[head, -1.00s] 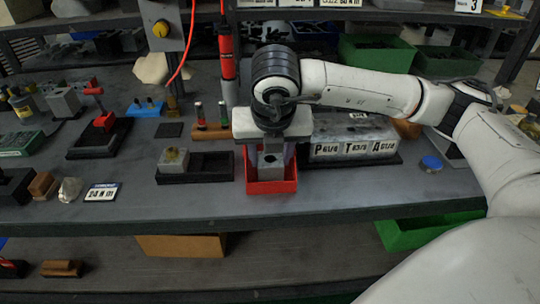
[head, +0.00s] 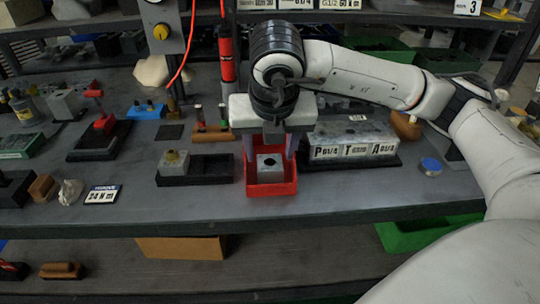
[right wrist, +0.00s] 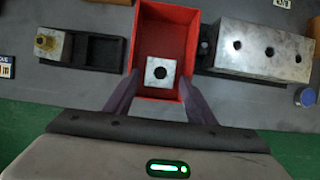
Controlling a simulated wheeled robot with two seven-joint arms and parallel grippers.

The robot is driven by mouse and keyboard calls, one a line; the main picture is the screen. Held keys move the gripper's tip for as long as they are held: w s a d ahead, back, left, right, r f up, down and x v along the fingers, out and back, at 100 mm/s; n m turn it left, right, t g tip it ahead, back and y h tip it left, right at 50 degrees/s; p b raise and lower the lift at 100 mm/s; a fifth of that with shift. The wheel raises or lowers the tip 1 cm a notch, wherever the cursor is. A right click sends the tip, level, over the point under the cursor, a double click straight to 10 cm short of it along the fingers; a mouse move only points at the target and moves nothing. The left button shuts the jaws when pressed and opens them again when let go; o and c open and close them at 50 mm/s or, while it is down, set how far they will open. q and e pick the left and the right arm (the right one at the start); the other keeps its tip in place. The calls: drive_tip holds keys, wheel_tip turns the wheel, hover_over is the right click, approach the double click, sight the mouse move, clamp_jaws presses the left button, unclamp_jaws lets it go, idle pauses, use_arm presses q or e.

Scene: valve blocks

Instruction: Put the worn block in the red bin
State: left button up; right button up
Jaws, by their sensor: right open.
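The red bin (head: 284,187) stands on the bench near its front edge. A grey metal block with a dark round hole, the worn block (head: 265,163), sits inside it. In the right wrist view the block (right wrist: 150,74) rests inside the red bin (right wrist: 176,37), toward its near end. My right gripper (head: 273,152) is above the bin, pointing down. In the right wrist view its two fingers (right wrist: 152,92) are spread apart with nothing between them, on either side of and nearer than the block. My left gripper is not in view.
A black tray (head: 211,171) with a brass-topped block (head: 174,162) stands left of the bin. A long metal block (head: 352,141) lettered P, T, A stands close on the right. A blue cap (head: 430,166) lies farther right. The bench front is clear.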

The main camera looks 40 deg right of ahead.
drive_tip(key=p+v, duration=0.1)
drive_tip(key=v, duration=0.6)
drive_tip(key=shift+s+r, duration=0.15)
drive_tip(key=shift+r, duration=0.2)
drive_tip(key=shift+a, duration=0.1)
